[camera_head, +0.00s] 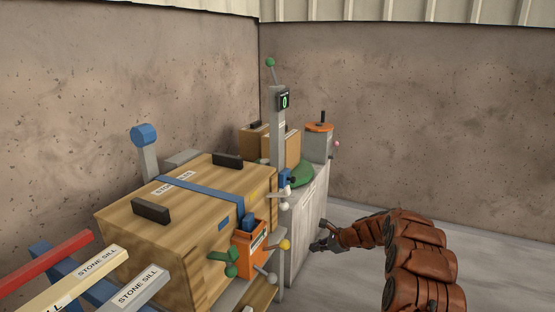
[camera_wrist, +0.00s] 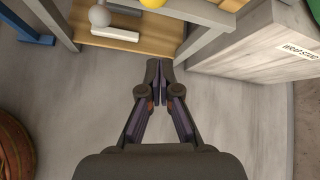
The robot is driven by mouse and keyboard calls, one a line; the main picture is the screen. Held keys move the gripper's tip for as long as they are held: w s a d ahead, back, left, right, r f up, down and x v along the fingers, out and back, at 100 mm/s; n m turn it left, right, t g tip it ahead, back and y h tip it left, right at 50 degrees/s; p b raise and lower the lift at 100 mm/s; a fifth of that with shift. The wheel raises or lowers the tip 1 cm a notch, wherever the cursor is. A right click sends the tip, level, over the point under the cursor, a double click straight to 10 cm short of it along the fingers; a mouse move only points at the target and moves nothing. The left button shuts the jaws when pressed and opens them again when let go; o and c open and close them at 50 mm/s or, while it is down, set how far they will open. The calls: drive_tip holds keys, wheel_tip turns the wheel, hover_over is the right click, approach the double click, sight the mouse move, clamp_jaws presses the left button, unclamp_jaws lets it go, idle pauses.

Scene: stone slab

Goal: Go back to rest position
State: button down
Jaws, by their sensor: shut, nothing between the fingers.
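My gripper (camera_head: 318,245) is at the right of the wooden box in the head view, at the end of my brown arm, beside the grey stand's side. In the wrist view my gripper (camera_wrist: 159,75) points forward over the grey floor. Its two fingers are together, with nothing between them. It looks apart from the stand and the shelf frame.
A wooden box (camera_head: 181,231) with black handles stands on a slab bench. A grey stand (camera_head: 308,213) carries an orange-topped canister (camera_head: 318,143). Labelled bars (camera_head: 98,266) stick out at lower left. A wooden shelf (camera_wrist: 130,35) lies ahead. Open floor (camera_head: 480,245) is at right.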

drive_tip(key=s+a+r+n+g, duration=0.25)
drive_tip(key=s+r+n, duration=0.2)
drive_tip(key=s, duration=0.35)
drive_tip(key=s+a+r+n+g+h, duration=0.1)
drive_tip(key=s+a+r+n, duration=0.25)
drive_tip(key=s+r, duration=0.4)
drive_tip(key=s+a+r+n+g, duration=0.2)
drive_tip(key=s+a+r+n, duration=0.1)
drive_tip(key=s, duration=0.7)
drive_tip(key=s+d+r+n+g+h, duration=0.1)
drive_tip(key=s+d+n+h, duration=0.2)
drive_tip(key=s, duration=0.9)
drive_tip(key=s+d+n+g+h, duration=0.1)
drive_tip(key=s+d+n+h, duration=0.2)
drive_tip(key=s, duration=0.9)
drive_tip(key=s+d+r+n+g+h, duration=0.1)
drive_tip(key=s+d+n, duration=0.35)
drive_tip(key=s, duration=0.75)
wheel_tip(320, 180, up, 16)
drive_tip(key=t+p, duration=0.1)
drive_tip(key=p, duration=1.3)
drive_tip(key=shift+w+d+f+m, duration=0.15)
drive_tip(key=shift+w+f+m, duration=0.1)
drive_tip(key=shift+w+m, duration=0.2)
